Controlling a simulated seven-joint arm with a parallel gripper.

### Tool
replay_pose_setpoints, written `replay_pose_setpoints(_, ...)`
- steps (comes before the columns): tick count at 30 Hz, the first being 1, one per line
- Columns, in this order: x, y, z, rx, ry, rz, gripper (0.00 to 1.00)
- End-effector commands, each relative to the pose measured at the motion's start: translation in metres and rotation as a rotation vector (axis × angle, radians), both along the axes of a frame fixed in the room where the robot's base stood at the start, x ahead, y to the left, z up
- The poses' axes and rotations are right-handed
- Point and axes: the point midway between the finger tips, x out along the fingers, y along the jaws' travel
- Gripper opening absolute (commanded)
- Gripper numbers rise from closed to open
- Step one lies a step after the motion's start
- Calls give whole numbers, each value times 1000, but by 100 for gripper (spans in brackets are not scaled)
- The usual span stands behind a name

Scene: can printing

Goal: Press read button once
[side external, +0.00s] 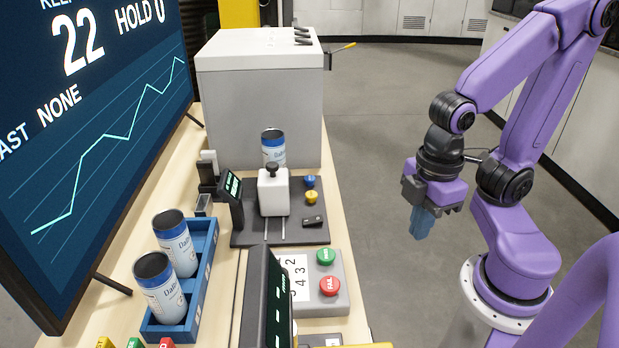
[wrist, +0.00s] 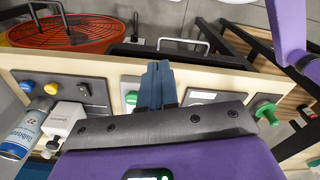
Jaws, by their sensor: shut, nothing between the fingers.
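My gripper (side external: 423,225) is shut and empty. It hangs in the air to the right of the workbench, pointing down. In the wrist view its blue-grey fingers (wrist: 158,82) are together. A blue button (side external: 309,182) and a yellow button (side external: 312,197) sit on a dark plate; they also show as blue (wrist: 27,86) and yellow (wrist: 50,88) in the wrist view. A green button (side external: 326,256) and a red button (side external: 330,286) sit on a grey box nearer the front. No readable label marks any of them as the read button. My gripper touches none of them.
A white-and-blue can (side external: 273,148) stands behind a white block with a black knob (side external: 273,190). Two more cans stand in a blue tray (side external: 214,232). A large screen (side external: 100,130) lines the left; a grey cabinet (side external: 260,95) stands behind.

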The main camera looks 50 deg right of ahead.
Motion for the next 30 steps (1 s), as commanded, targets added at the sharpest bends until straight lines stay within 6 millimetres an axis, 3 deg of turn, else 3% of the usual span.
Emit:
replay_pose_setpoints(6,6,7,-1,31,10,-48,0)
replay_pose_setpoints(11,28,29,-3,133,29,-203,0)
replay_pose_setpoints(15,63,50,-3,256,27,-399,0)
replay_pose_setpoints(21,127,64,-2,420,-16,-703,0)
replay_pose_setpoints(26,186,56,0,532,-84,-956,0)
replay_pose_setpoints(30,237,34,0,612,-171,-1184,0)
